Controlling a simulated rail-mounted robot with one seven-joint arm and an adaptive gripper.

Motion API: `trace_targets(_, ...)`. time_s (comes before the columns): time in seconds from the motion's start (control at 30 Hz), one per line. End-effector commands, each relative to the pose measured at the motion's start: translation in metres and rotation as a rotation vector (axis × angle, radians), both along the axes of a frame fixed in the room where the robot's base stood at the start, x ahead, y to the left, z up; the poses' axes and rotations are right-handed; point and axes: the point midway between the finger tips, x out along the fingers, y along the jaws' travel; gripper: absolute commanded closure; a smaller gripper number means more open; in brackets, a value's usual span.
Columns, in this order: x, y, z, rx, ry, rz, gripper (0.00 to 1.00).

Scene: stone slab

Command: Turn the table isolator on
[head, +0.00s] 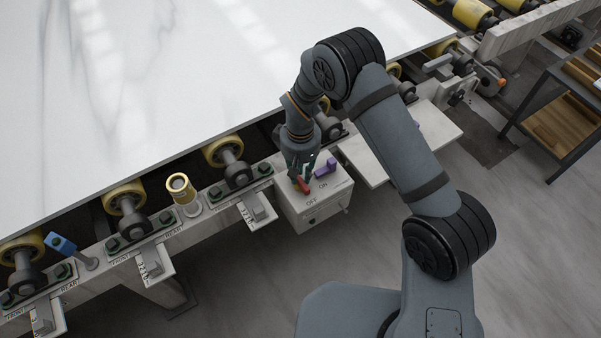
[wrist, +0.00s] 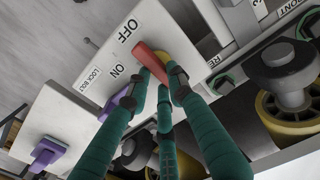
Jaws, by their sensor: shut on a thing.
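The table isolator (head: 327,203) is a pale box at the slab's front edge, with OFF and ON labels on its top. Its red handle (head: 304,186) sits on a yellow base (wrist: 163,60) and also shows in the wrist view (wrist: 146,55). The handle's visible end lies close to the OFF label (wrist: 129,30); the ON label (wrist: 117,70) is to its lower left there. My gripper (head: 300,170) reaches down from above with its green fingers (wrist: 164,80) closed around the handle. The fingers hide part of the handle.
A purple piece (head: 325,168) stands on the box beside ON, close to my fingers. The white slab (head: 150,80) lies behind on yellow rollers (head: 223,150). A brass cylinder (head: 182,190) and a blue-headed post (head: 65,246) stand on the rail at left.

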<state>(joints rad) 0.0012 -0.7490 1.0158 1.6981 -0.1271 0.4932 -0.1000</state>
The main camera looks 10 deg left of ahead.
Motion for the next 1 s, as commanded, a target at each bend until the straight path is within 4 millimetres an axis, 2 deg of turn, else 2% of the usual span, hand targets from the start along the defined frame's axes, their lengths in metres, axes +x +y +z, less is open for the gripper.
trace_targets(0.27,0.0002,-0.0002,0.0001,0.000,0.000,-0.001,1.00)
trace_targets(0.67,0.0001,0.0003,-0.0006,0.000,0.000,0.038,1.00)
trace_targets(1.0,-0.0013,0.0024,-0.0018,-0.001,0.002,0.261,1.00)
